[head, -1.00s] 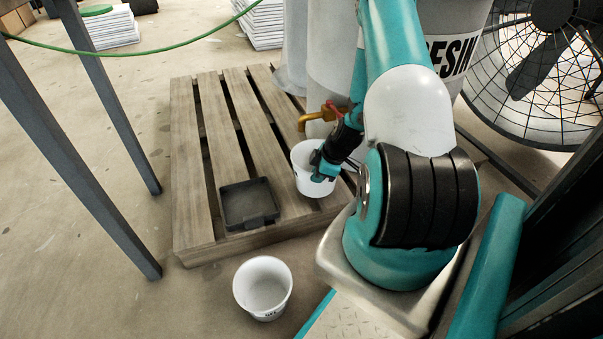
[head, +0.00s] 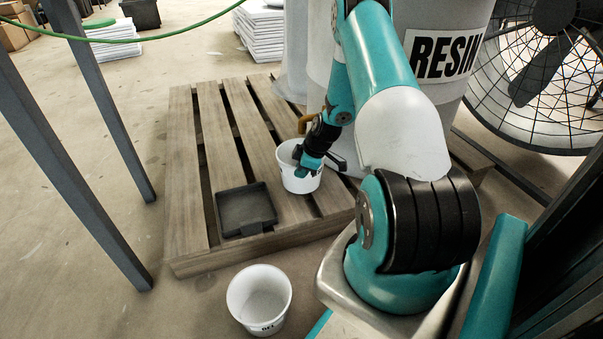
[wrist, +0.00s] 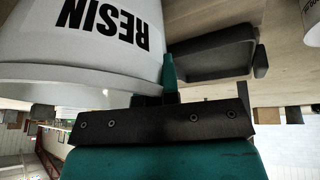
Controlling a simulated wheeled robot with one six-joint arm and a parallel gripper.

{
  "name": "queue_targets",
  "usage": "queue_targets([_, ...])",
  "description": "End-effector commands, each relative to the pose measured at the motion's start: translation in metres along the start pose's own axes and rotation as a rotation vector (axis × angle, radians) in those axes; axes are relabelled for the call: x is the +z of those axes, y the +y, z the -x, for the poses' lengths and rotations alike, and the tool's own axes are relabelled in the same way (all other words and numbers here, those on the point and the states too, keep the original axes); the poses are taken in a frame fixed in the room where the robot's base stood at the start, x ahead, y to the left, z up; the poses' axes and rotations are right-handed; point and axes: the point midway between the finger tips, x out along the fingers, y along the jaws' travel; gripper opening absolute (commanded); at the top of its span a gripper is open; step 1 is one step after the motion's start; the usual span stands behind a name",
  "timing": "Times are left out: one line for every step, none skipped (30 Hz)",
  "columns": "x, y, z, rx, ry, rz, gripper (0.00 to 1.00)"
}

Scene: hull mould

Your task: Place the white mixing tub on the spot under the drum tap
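The white mixing tub (head: 301,181) is at the right part of the pallet, below the brass drum tap (head: 304,122) in the head view. I cannot tell whether its base touches the slats. My gripper (head: 303,163) is shut on the tub's rim. In the wrist view the tub (wrist: 75,75) fills the upper left, with RESIN on its side, and a gripper finger (wrist: 169,75) is against it. The white drum (head: 398,20), also marked RESIN, stands behind my arm, which hides much of it and part of the tap. The spot itself is hidden.
A dark square tray (head: 245,208) lies on the wooden pallet (head: 190,235), left of the tub. A second white tub (head: 259,300) stands on the floor in front. A large fan (head: 540,70) is at right. Table legs (head: 75,150) stand at left.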

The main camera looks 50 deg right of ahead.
Motion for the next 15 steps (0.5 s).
queue_targets([-0.0001,0.0000,0.0003,0.000,0.000,0.000,0.00])
queue_targets([0.0001,-0.0001,-0.0002,0.000,0.000,0.000,0.00])
queue_targets([0.0006,-0.0002,-0.0014,0.000,0.000,0.000,0.00])
queue_targets([0.0008,-0.0004,-0.0017,0.000,0.000,0.000,0.05])
queue_targets([0.0006,-0.0003,-0.0012,0.000,0.000,0.000,0.12])
queue_targets([0.0006,-0.0003,-0.0011,0.000,0.000,0.000,0.21])
queue_targets([0.0006,-0.0003,-0.0011,0.000,0.000,0.000,0.28])
queue_targets([0.0006,-0.0003,-0.0011,0.000,0.000,0.000,0.28])
queue_targets([0.0005,-0.0003,-0.0011,0.000,0.000,0.000,0.28])
queue_targets([0.0005,-0.0003,-0.0011,0.000,0.000,0.000,0.28])
queue_targets([0.0005,-0.0003,-0.0011,0.000,0.000,0.000,0.28])
queue_targets([0.0005,-0.0003,-0.0011,0.000,0.000,0.000,0.28])
queue_targets([0.0005,-0.0004,-0.0011,0.000,0.000,0.000,0.28])
queue_targets([0.0005,-0.0003,-0.0010,0.000,0.000,0.000,0.28])
queue_targets([0.0003,-0.0003,-0.0006,0.000,0.000,0.000,0.28])
